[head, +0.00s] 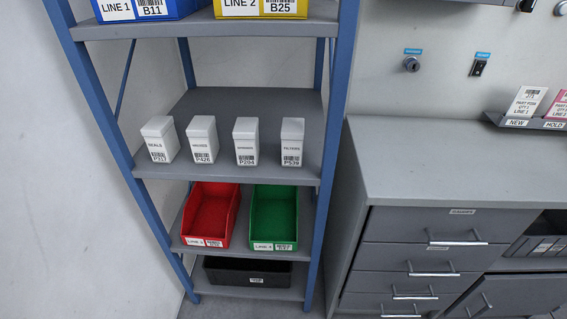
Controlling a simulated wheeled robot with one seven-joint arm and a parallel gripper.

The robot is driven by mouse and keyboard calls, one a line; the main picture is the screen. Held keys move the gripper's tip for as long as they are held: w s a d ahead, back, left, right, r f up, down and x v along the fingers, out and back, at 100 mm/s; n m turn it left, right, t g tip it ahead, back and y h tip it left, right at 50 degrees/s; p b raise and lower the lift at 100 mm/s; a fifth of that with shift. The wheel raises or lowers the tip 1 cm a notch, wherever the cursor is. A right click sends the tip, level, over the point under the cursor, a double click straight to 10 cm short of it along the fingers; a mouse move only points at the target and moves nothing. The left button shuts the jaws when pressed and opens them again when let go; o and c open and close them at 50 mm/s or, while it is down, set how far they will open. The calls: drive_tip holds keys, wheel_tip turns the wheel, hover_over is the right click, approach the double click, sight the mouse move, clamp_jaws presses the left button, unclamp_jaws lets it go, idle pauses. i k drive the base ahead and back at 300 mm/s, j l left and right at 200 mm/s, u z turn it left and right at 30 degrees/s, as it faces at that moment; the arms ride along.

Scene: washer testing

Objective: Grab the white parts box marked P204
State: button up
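The white parts box marked P204 (246,140) stands upright on the middle shelf (235,105) of a blue-framed rack. It is third from the left in a row of similar white boxes, and its label and barcode face me. White boxes marked P426 (202,138) and P539 (292,141) stand on either side of it, with gaps between. Another white box (159,138) stands at the far left; its number is hard to read. My gripper is not in view.
Blue (175,8) and yellow (262,8) bins sit on the shelf above. Red (210,215) and green (273,217) bins and a black bin (250,272) sit below. Blue posts flank the shelf. A grey drawer cabinet (440,165) stands to the right. The shelf behind the boxes is clear.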

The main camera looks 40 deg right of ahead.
sight(246, 135)
drive_tip(key=i+j, duration=0.25)
drive_tip(key=i+j+z, duration=0.1)
drive_tip(key=j, duration=0.35)
drive_tip(key=i+j, duration=0.35)
